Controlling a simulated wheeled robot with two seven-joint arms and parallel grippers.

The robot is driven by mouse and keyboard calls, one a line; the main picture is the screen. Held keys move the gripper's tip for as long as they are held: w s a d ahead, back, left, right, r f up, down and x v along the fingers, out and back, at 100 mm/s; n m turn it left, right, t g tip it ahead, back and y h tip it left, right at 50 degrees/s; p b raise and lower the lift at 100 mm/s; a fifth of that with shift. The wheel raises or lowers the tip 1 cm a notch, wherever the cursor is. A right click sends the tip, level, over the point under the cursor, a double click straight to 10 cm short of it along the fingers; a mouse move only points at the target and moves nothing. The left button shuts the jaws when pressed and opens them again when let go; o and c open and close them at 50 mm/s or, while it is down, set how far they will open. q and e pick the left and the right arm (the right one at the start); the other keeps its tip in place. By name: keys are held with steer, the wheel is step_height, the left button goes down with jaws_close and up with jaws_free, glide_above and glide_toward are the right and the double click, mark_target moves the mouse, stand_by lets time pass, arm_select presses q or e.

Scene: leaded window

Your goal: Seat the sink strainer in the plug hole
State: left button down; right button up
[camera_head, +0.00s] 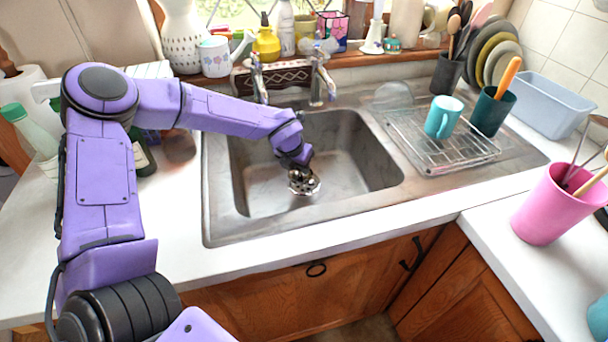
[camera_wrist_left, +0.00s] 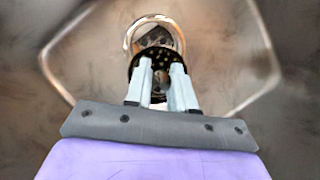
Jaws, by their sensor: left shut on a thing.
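The sink strainer (camera_head: 304,182) is a round metal piece with dark holes, low in the sink basin (camera_head: 360,165). My left gripper (camera_head: 298,163) reaches down into the basin right above it. In the left wrist view the strainer (camera_wrist_left: 150,62) shows as a dark perforated disc with a shiny ring, at the tips of the two pale fingers of my left gripper (camera_wrist_left: 160,82). The fingers are shut on part of the strainer. The plug hole is not clearly seen; the strainer and gripper may cover it. I cannot tell whether the strainer touches the basin floor. My right gripper is not in view.
The taps (camera_head: 318,85) stand behind the basin. A wire rack (camera_head: 465,150) with a turquoise mug (camera_head: 443,117) is on the drainer to the right. A pink pot (camera_head: 548,208) stands on the right counter. The basin around the strainer is otherwise empty.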

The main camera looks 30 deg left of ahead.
arm_select(q)
steer(key=w+f, duration=0.1)
steer(key=f, duration=0.1)
steer(key=w+a+f, duration=0.1)
steer(key=w+f, duration=0.1)
steer(key=shift+f, duration=0.1)
step_height(320, 180, down, 3)
steer(key=shift+w+r, duration=0.15)
steer(key=shift+r, duration=0.05)
steer(key=shift+f, duration=0.35)
steer(key=shift+f, duration=0.1)
steer(key=shift+f, duration=0.15)
steer(key=c, duration=0.9)
jaws_free()
steer(key=shift+c, duration=0.2)
